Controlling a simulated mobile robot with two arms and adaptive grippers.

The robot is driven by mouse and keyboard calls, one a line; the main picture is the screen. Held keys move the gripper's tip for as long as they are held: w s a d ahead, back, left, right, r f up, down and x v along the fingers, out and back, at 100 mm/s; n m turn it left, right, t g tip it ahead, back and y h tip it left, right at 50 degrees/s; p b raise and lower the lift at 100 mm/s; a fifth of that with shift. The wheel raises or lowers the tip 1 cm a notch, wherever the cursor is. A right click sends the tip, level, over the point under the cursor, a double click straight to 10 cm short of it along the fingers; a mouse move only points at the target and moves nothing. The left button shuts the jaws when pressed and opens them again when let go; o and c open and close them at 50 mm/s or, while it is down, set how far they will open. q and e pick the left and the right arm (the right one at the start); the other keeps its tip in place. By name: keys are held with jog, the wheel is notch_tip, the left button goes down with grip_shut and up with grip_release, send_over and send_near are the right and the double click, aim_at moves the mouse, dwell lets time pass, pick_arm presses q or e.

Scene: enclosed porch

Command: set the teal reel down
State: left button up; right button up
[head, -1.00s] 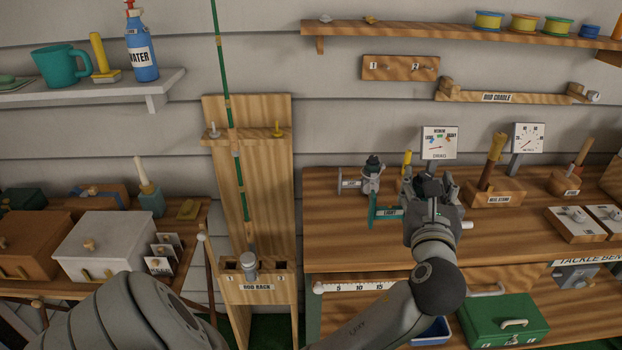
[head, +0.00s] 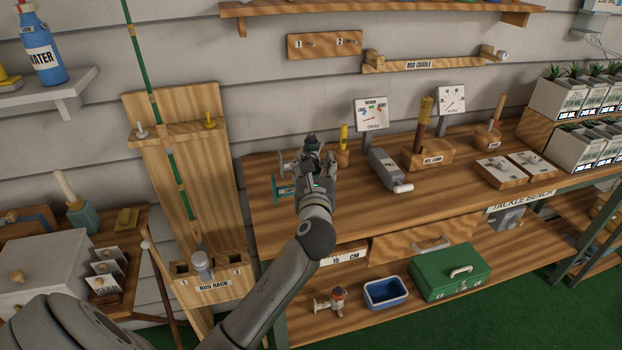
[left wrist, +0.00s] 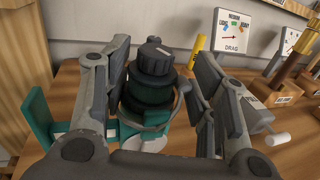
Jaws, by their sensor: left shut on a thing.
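The teal reel (left wrist: 150,92) sits between the fingers of my left gripper (left wrist: 165,88) in the left wrist view, with a dark ribbed knob on top and a grey wire arm. Its teal foot (left wrist: 42,122) sticks out to the left, and shows in the head view (head: 278,186) too. My left gripper (head: 314,168) is shut on the reel, over the left part of the tackle bench top (head: 260,215). Whether the reel touches the wood I cannot tell. The gripper hides most of the reel in the head view. My right gripper is not in view.
A yellow-handled tool (head: 343,140), the drag gauge (head: 371,116), a grey crank box (head: 388,169) and the reel stand (head: 428,154) are to the right. The front-left bench top is bare.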

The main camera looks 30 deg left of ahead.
pick_arm(q)
jog(key=shift+w+a+f, duration=0.1)
jog(key=shift+a+f, duration=0.15)
jog(key=f, duration=0.3)
jog(key=shift+a+f, duration=0.3)
jog(key=shift+f, duration=0.05)
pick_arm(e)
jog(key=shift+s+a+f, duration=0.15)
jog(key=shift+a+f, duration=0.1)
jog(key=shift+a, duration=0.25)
pick_arm(q)
jog(key=shift+f, duration=0.1)
jog(key=o, duration=1.3)
jog(key=shift+c, duration=0.2)
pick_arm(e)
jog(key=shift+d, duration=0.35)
